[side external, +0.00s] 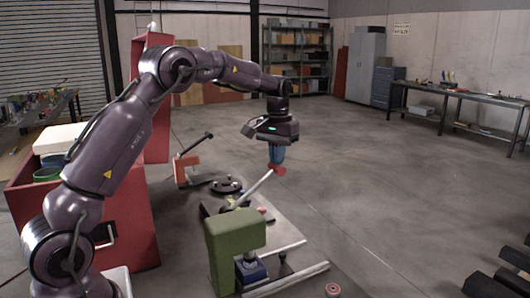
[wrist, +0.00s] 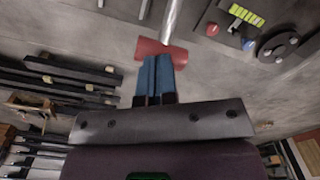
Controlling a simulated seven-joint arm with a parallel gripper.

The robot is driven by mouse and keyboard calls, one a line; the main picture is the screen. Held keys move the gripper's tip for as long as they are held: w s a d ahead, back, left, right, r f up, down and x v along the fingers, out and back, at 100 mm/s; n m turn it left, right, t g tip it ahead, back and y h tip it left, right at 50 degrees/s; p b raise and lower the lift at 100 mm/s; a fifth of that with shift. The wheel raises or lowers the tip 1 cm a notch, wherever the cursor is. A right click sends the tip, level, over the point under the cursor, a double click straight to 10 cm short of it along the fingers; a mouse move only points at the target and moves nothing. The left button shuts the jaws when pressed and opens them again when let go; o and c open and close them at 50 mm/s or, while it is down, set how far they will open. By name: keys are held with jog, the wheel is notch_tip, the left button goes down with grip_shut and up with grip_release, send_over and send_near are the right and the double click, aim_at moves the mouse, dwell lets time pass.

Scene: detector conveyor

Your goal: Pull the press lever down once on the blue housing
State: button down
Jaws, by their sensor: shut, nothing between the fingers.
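A silver press lever (side external: 251,189) slants up from the top of a green press (side external: 224,245) to a red crossbar handle (side external: 278,170). A blue housing (side external: 251,269) sits low in the green press's opening. My gripper (side external: 276,164) points down with blue fingers at the red handle. In the wrist view, the shut, empty fingers (wrist: 155,72) overlap the near edge of the red handle (wrist: 150,48), and the silver lever (wrist: 172,20) runs away from it. Whether the fingers touch the handle I cannot tell. They hide part of it.
An orange press (side external: 185,169) with a raised dark lever stands farther back. A dark panel with a yellow strip (wrist: 247,15) and a round black disc (wrist: 280,45) lies beside the lever. Several black rails (wrist: 70,75) lie on the other side. A red crate (side external: 125,225) is left.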

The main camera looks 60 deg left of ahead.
jog(key=shift+s+r, duration=1.6)
jog(key=shift+r, duration=2.7)
jog(key=shift+w, duration=0.1)
jog(key=s+d+f+m+t, duration=0.1)
jog(key=s+d+m+t, duration=0.4)
jog(key=s+d, duration=1.4)
jog(key=s+m, duration=0.1)
jog(key=s, duration=0.3)
jog(key=shift+s+d+t, duration=0.3)
jog(key=shift+d, duration=0.1)
